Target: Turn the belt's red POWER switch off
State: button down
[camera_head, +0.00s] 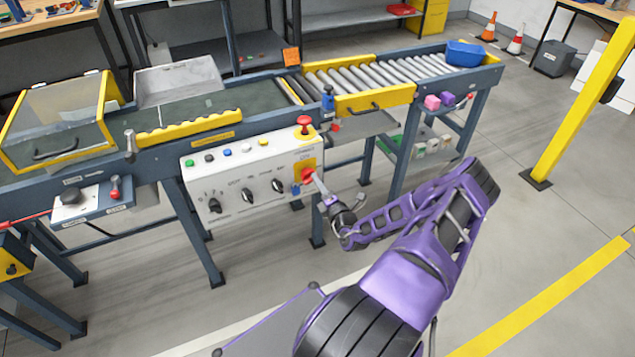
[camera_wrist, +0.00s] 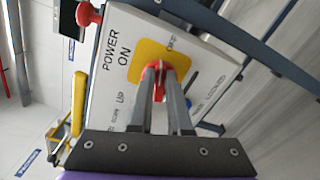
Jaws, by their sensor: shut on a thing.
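The red POWER switch (camera_head: 306,175) sits on a yellow plate at the right end of the white control panel (camera_head: 236,172). In the wrist view the red switch (camera_wrist: 154,76) stands on the yellow plate (camera_wrist: 138,62), beside the printed words POWER and ON. My gripper (camera_head: 316,182) reaches the switch from the lower right. In the wrist view my gripper (camera_wrist: 160,88) has its two fingers closed on the red knob, one on each side. The fingers hide part of the knob. A further label beyond the plate is partly visible and hard to read.
A red mushroom button (camera_head: 304,121) stands on top of the panel, above the switch. Black knobs (camera_head: 246,195) and small coloured buttons (camera_head: 227,152) are on the same panel. The conveyor (camera_head: 190,117) runs behind it. The floor at right is open, with a yellow post (camera_head: 585,100).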

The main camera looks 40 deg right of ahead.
jog(key=shift+f+m, duration=0.25)
jog(key=shift+m, duration=1.45)
jog(key=c, duration=0.9)
grip_release()
jog(key=shift+o, duration=0.2)
jog(key=shift+s, duration=0.1)
jog(key=p+v, duration=0.1)
jog(key=v, duration=1.6)
jog(key=shift+s+a, duration=0.15)
